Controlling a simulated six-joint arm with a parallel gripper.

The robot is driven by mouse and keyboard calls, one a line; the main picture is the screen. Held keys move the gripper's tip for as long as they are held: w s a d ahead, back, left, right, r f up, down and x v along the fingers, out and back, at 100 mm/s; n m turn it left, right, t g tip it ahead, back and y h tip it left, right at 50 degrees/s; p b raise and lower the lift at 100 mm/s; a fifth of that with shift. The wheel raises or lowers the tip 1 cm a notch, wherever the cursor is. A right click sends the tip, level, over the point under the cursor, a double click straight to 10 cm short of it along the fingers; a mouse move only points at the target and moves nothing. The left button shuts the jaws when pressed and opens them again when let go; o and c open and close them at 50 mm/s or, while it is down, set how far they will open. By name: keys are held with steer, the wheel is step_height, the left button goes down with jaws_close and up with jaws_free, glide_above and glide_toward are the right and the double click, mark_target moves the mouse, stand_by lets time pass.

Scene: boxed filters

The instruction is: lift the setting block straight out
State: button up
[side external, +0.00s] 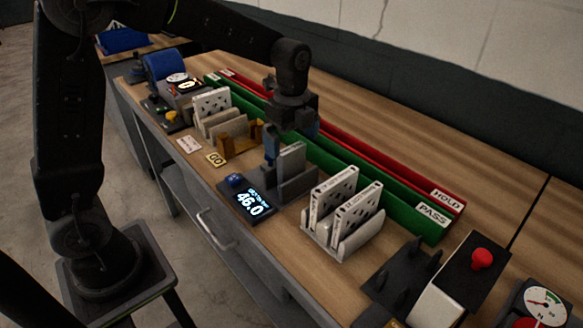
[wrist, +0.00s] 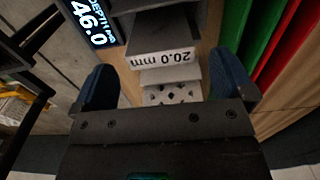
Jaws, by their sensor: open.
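The setting block (side external: 291,158) is a light grey block standing upright in a dark grey gauge stand (side external: 296,187). In the wrist view its face (wrist: 162,60) reads "20.0 mm", upside down in the picture. My gripper (side external: 288,143) is over the stand, pointing down. In the wrist view my gripper (wrist: 166,82) is open, with one blue fingertip at each side and the block between or just beyond them. Contact with the block cannot be told. The block's lower part is hidden in the stand.
A display (side external: 248,198) reading 46.0 sits in front of the stand. A rack (side external: 341,238) of white boxed filters is at right, another (side external: 212,122) at left. Green PASS (side external: 405,209) and red HOLD (side external: 380,151) channels run behind. A black fixture (side external: 405,281) stands at far right.

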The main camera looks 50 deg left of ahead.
mark_target(292, 159)
steer(key=shift+f, duration=3)
steer(key=shift+c, duration=0.4)
steer(key=shift+r, duration=0.1)
steer(key=c, duration=1.2)
steer(key=shift+r, duration=0.1)
